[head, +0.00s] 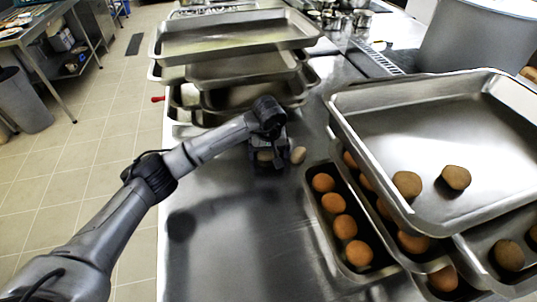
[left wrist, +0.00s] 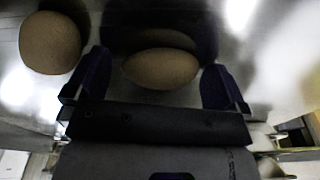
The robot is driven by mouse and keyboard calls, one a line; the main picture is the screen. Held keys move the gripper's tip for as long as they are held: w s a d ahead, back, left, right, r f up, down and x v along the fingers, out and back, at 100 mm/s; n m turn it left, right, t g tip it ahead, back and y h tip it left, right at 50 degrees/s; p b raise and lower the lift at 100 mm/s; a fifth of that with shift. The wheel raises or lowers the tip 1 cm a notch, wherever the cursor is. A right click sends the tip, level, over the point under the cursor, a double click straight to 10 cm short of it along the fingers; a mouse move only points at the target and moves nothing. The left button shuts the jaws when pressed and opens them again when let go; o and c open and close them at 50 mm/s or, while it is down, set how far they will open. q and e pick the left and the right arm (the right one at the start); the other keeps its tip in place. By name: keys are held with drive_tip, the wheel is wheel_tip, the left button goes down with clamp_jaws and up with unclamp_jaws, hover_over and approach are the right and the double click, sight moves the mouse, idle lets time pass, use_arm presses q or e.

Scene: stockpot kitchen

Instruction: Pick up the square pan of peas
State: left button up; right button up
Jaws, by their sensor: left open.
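I see no peas and no square pan of peas in either view. My left gripper (head: 268,150) is over the steel counter, pointing down, in front of the stacked trays. In the left wrist view its two fingers (left wrist: 155,85) are open, with a brown egg-shaped item (left wrist: 160,68) showing between them; I cannot tell whether they touch it. A second brown round item (left wrist: 50,42) lies outside the fingers, to the left. In the head view a pale brown item (head: 298,155) sits just right of the gripper. My right gripper is not in view.
Stacked metal trays (head: 235,42) stand at the back. At right, a large tray (head: 420,120) holding brown round items rests over narrow pans of orange-brown round items (head: 344,227). A grey pot (head: 475,40) stands at back right. The front counter (head: 235,250) is clear.

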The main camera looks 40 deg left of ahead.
use_arm(q)
drive_tip(key=c, duration=0.9)
drive_tip(key=shift+r, duration=0.15)
